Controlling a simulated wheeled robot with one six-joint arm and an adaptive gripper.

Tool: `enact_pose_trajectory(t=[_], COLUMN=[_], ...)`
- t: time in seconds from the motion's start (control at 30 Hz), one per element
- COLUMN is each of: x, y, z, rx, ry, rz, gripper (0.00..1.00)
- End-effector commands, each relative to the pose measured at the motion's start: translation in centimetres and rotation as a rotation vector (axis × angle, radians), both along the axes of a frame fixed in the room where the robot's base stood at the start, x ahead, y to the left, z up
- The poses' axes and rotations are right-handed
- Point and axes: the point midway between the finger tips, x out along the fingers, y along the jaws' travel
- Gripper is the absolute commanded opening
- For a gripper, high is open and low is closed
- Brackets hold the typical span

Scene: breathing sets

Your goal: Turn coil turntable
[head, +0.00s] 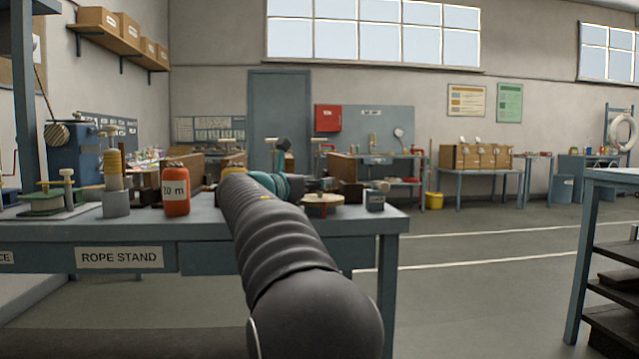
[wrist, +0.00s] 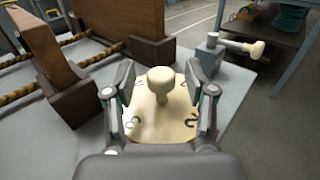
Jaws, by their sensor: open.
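The coil turntable (wrist: 150,125) is a pale cream disc with dark curved marks and an upright cream knob (wrist: 161,82). It lies on the grey-blue bench in the wrist view. My gripper (wrist: 164,82) is open, with one finger on each side of the knob and apart from it. In the head view the turntable (head: 322,199) sits near the bench's right end, and my arm reaches over to it. My gripper's fingers are hard to make out there.
A wooden block frame with rope (wrist: 60,70) stands close on the left. A small grey block with a cream-handled lever (wrist: 225,45) stands to the right. An orange canister (head: 176,192) marked 20 m is on the bench (head: 205,228).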

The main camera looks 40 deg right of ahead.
Motion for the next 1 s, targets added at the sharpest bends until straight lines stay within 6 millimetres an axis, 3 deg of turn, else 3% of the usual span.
enact_pose_trajectory(t=[0.17,0.47,0.57,0.7,1.0], x=[0.21,0.26,0.26,0.26,0.24], y=[-1.26,-1.44,-1.44,-1.42,-1.38], z=[0.02,0.02,0.02,0.03,0.1], rx=[0.0,0.0,0.0,-0.001,-0.001], ry=[-0.001,-0.001,-0.001,-0.001,-0.002], rz=[0.0,0.0,0.0,0.001,0.02], gripper=[0.55,0.55,0.35,0.0,0.0])
